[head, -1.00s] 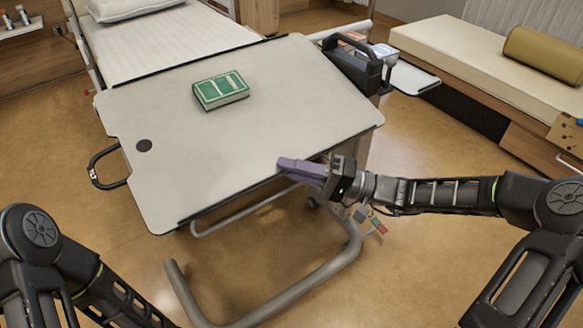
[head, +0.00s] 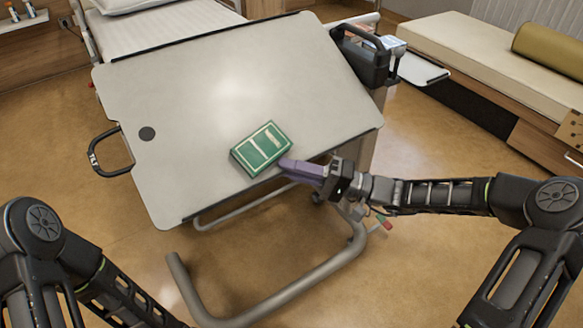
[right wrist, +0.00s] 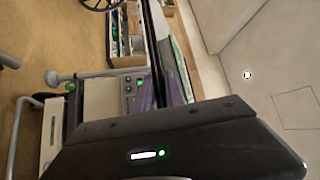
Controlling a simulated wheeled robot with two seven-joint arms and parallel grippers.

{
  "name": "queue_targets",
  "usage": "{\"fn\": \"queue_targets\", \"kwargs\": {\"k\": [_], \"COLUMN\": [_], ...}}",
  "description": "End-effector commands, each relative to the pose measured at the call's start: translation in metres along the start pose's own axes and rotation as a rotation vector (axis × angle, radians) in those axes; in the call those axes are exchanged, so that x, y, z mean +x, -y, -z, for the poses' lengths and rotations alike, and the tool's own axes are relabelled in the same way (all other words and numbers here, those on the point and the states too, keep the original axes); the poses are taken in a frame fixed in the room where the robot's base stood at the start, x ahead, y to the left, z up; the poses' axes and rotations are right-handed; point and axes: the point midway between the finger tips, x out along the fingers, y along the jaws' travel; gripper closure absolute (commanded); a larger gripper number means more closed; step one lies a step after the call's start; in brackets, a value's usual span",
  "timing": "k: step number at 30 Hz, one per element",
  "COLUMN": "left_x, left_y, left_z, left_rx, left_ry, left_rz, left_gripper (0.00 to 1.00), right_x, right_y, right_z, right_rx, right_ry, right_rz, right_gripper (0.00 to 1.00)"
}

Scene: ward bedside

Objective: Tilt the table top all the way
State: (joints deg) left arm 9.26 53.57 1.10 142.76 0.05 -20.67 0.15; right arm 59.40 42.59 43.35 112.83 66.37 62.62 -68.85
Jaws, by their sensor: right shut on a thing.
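The overbed table top (head: 190,110) is a pale grey board, tilted with its near edge low and its far edge raised. A green book (head: 262,149) lies on it at the lower edge, close beside my right gripper's purple fingers. My right gripper (head: 300,168) is shut on the near edge of the table top; the purple finger also shows in the right wrist view (right wrist: 173,90). A black loop handle marked TILT (head: 108,153) sticks out at the table's left side, with nothing on it. My left arm shows at lower left; its gripper is out of frame.
The table's tubular base (head: 270,305) stands on the floor below. A black caddy (head: 362,58) and a small side shelf (head: 425,72) are at the right. A bed (head: 170,32) lies behind, and a couch (head: 480,65) stands at the right.

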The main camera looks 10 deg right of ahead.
Motion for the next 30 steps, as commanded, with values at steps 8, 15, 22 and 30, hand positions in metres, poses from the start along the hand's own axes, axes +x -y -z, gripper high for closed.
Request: {"fn": "queue_targets", "kwargs": {"k": [8, 15, 22, 30], "left_x": [0.0, 0.0, -0.002, -0.008], "left_y": [0.0, 0.0, -0.001, -0.005], "left_z": [0.0, 0.0, -0.001, -0.003], "left_rx": [0.0, 0.0, 0.001, 0.004], "left_ry": [0.0, 0.001, 0.001, 0.006], "left_rz": [0.0, 0.0, -0.001, -0.003], "left_gripper": [0.11, 0.11, 0.11, 0.11], "right_x": [0.0, 0.0, -0.007, -0.047], "right_y": [0.0, 0.001, 0.001, 0.001], "right_z": [0.001, 0.0, 0.001, 0.002], "right_rx": [-0.001, -0.001, -0.001, -0.001], "right_ry": [-0.001, 0.0, -0.002, -0.004], "right_rz": [0.0, 0.001, 0.001, -0.002], "right_gripper": [0.78, 0.71, 0.71, 0.71]}}
